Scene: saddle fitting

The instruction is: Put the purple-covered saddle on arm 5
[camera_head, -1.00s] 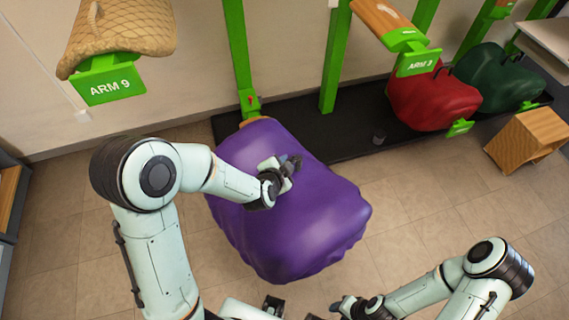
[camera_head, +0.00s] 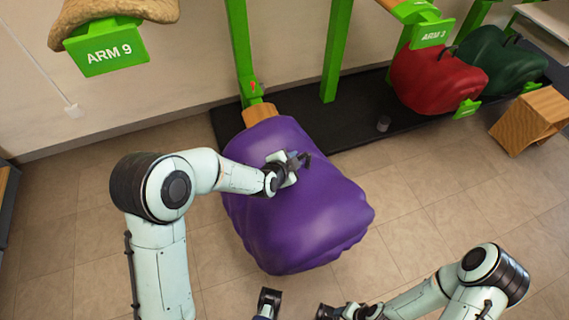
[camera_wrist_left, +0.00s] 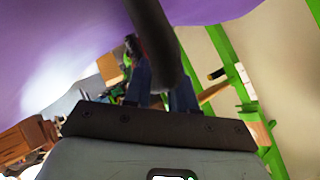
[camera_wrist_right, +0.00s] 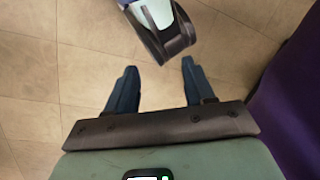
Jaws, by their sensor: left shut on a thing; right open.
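The purple-covered saddle (camera_head: 300,225) hangs in the middle of the head view, in front of a green post. My left gripper (camera_head: 293,162) is on top of it, shut on a dark bar-like handle (camera_wrist_left: 155,40) that stands between its fingers in the left wrist view. A wooden arm (camera_head: 260,113) on the green post shows just behind the saddle's far end. Its number is hidden, and I cannot tell whether the saddle is around it or only in front of it. My right gripper (camera_wrist_right: 155,90) is open and empty, with the purple cover at the right edge of its view.
The arm 9 sign (camera_head: 103,51) hangs at upper left under a tan saddle. The arm 3 sign (camera_head: 432,33) is at upper right. A red saddle (camera_head: 435,82) and a green one (camera_head: 500,65) hang there, near a wooden box (camera_head: 530,122). A black mat (camera_head: 350,125) lies below the posts.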

